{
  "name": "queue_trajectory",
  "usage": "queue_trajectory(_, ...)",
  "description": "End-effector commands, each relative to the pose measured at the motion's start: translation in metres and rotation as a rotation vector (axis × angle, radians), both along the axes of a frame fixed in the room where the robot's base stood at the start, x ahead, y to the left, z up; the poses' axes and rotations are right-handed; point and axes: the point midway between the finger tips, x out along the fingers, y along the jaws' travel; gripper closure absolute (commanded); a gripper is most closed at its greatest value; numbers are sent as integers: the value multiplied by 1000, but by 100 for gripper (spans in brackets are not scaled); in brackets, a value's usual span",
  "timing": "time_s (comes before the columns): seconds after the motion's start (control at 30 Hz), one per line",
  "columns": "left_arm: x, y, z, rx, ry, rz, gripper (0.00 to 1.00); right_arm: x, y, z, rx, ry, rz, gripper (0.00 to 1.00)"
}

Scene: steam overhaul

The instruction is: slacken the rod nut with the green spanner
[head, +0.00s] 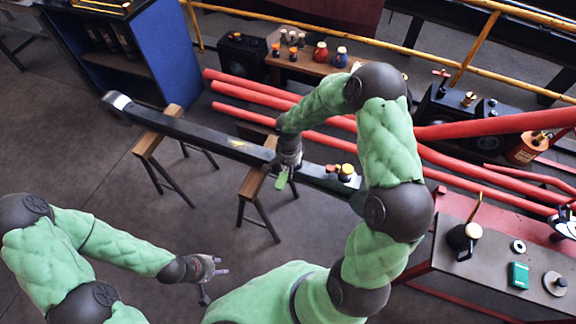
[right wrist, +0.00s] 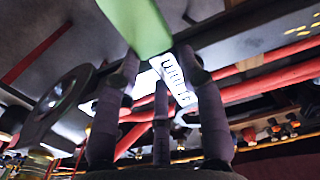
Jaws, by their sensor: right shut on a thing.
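My right gripper (head: 287,166) is shut on the green spanner (head: 281,182), just above the long dark rod (head: 205,140). In the right wrist view the spanner's flat green part (right wrist: 137,24) runs between my right fingers (right wrist: 160,62) and out of the top of the picture. The spanner's jaws cannot be made out. The rod lies across two wooden trestles (head: 148,142). Its round eye end (head: 116,102) is at the left; small red and yellow fittings (head: 345,171) sit at its right end. I cannot make out the rod nut. My left gripper (head: 214,276) is open and empty, low at front.
Long red rods (head: 265,116) run behind the rod. A bench (head: 450,284) at right holds an oil can (head: 463,238) and a green box (head: 518,275). A blue cabinet (head: 165,45) stands at back left. The floor at left is clear.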

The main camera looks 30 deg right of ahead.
Motion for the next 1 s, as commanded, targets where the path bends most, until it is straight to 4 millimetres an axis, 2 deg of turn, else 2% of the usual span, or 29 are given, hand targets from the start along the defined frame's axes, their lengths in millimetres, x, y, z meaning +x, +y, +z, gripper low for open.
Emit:
queue_trajectory(0.33,0,0,-22,0,-1,0,60,1,0,-36,-1,-2,1,100)
queue_trajectory(0.57,1,0,-19,0,-1,0,60,1,-1,-32,-1,-4,1,100)
queue_trajectory(1.0,0,0,-27,0,-1,0,60,1,0,-40,-1,-4,2,100)
